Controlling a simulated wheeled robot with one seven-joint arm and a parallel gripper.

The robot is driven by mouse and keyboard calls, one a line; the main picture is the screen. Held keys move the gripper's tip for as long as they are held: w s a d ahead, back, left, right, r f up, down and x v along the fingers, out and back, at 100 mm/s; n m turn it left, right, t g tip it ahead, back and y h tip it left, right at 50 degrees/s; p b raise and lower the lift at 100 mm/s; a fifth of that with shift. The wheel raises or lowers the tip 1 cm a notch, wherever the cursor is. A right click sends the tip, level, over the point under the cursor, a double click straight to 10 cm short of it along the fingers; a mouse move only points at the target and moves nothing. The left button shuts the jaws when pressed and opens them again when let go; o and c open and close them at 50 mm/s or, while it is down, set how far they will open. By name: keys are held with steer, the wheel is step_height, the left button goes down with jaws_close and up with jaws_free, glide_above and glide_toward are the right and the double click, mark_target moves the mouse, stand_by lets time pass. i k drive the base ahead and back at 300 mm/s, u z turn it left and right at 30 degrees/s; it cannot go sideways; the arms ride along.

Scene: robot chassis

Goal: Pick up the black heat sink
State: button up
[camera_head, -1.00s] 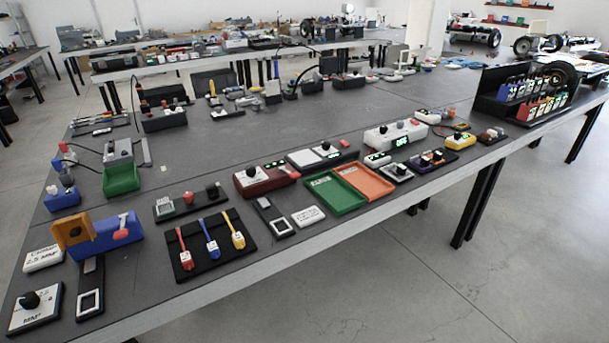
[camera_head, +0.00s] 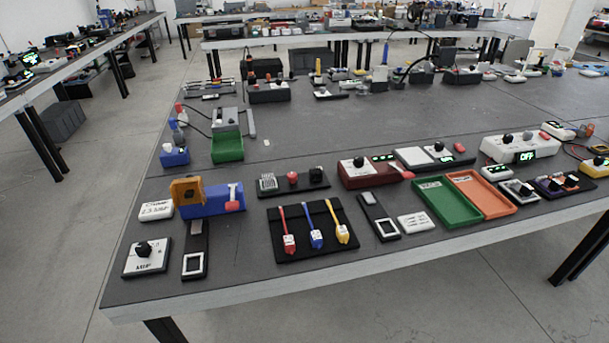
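A small black block (camera_head: 316,175), possibly the black heat sink, sits at the right end of a dark holder (camera_head: 304,188) on the near grey table. It is too small here to make out fins. A red knob-like part (camera_head: 292,177) and a grey ribbed part (camera_head: 267,182) sit to its left on the same holder. My gripper is not in view.
The grey table (camera_head: 350,120) carries many items. Near the holder are a black mat (camera_head: 290,247) with red, blue and yellow tools, a blue-orange device (camera_head: 209,200), a green bin (camera_head: 227,147), and green (camera_head: 447,212) and orange (camera_head: 482,204) trays.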

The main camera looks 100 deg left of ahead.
mark_target(316, 174)
steer(key=u, duration=0.15)
steer(key=i, duration=0.45)
steer(key=u, duration=3.6)
steer(key=i, duration=0.5)
steer(key=z, duration=0.15)
